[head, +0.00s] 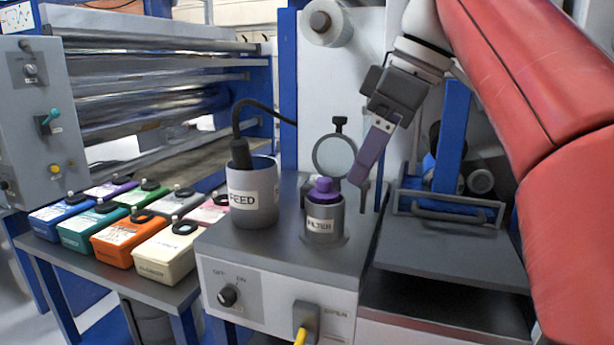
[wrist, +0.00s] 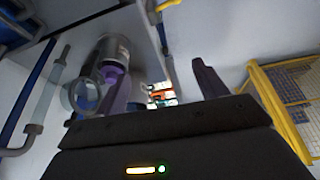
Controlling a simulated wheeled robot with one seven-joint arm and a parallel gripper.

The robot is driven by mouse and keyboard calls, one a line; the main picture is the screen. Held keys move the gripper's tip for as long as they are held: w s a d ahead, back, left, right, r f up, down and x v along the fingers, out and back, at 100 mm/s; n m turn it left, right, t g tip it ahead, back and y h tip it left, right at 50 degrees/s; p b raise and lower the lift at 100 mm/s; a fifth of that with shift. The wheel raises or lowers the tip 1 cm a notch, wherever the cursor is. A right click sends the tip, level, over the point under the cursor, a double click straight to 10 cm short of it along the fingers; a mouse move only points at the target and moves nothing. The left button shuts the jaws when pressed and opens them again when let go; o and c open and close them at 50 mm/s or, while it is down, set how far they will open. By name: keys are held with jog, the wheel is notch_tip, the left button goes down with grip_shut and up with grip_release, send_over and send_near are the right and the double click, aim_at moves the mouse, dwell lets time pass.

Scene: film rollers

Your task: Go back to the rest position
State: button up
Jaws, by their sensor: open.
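My gripper (head: 359,180) hangs in the air to the right of the FILTER cup, tilted down and left, in front of the white panel. Its fingers look purple, and one hides the other in the head view. In the wrist view my gripper (wrist: 157,80) has its two fingers wide apart with nothing between them. The grey FILTER cup (head: 324,220) with a purple knobbed top (head: 324,188) stands upright on the grey machine box (head: 270,238), apart from my gripper.
A ring on a stand (head: 335,154) is close behind the fingers. A FEED cup (head: 252,195) with a black cable stands left. Several coloured boxes (head: 126,237) fill the left bench. A handled grey plate (head: 452,240) is at right. A yellow frame (wrist: 272,97) shows at the wrist view's right.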

jog(key=s+d+f+m+t+h, duration=0.1)
jog(key=s+d+f+m, duration=0.1)
jog(key=f, duration=0.8)
jog(key=s+d+f+m+t+h, duration=0.1)
jog(key=s+f+m, duration=0.4)
jog(key=f, duration=0.6)
jog(key=s+d+f+m+t+h, duration=0.1)
jog(key=s+d+f+m, duration=0.3)
jog(key=f, duration=0.6)
jog(key=shift+s+f+m+t+h, duration=0.25)
jog(key=shift+f+m+t+h, duration=0.25)
jog(key=shift+m, duration=0.7)
jog(key=shift+d+r, duration=0.1)
jog(key=shift+r, duration=0.05)
